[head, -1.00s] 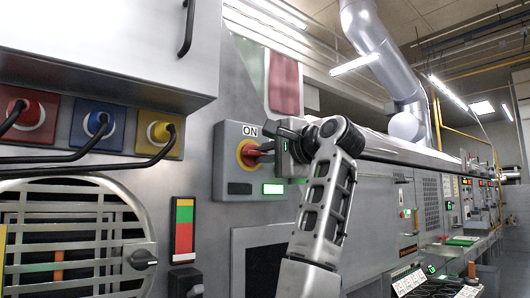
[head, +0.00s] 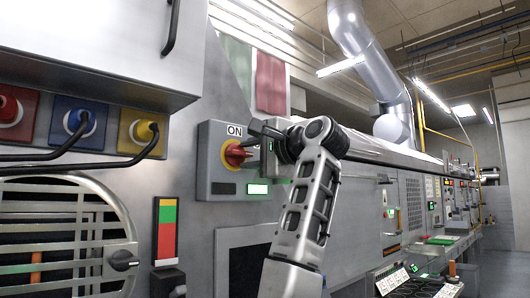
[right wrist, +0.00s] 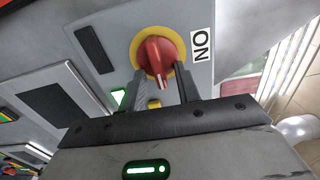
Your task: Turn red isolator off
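The red isolator knob (head: 236,154) sits on a yellow disc on a grey switch box (head: 218,178) with an ON label (head: 234,130) above it. In the head view its handle points right, towards my right gripper. My right gripper (head: 258,142) is just right of the knob, one dark finger reaching above the handle. In the right wrist view the two dark fingers (right wrist: 160,83) are apart, one on each side of the red handle (right wrist: 157,64), with gaps showing. I cannot tell whether either finger touches it. My left gripper is not in view.
Red, blue (head: 78,122) and yellow (head: 143,132) sockets with black cables line the panel at left. A round grille (head: 60,232) is below them. A green indicator (head: 258,189) is lit on the switch box. A long row of machines (head: 400,200) runs back at right.

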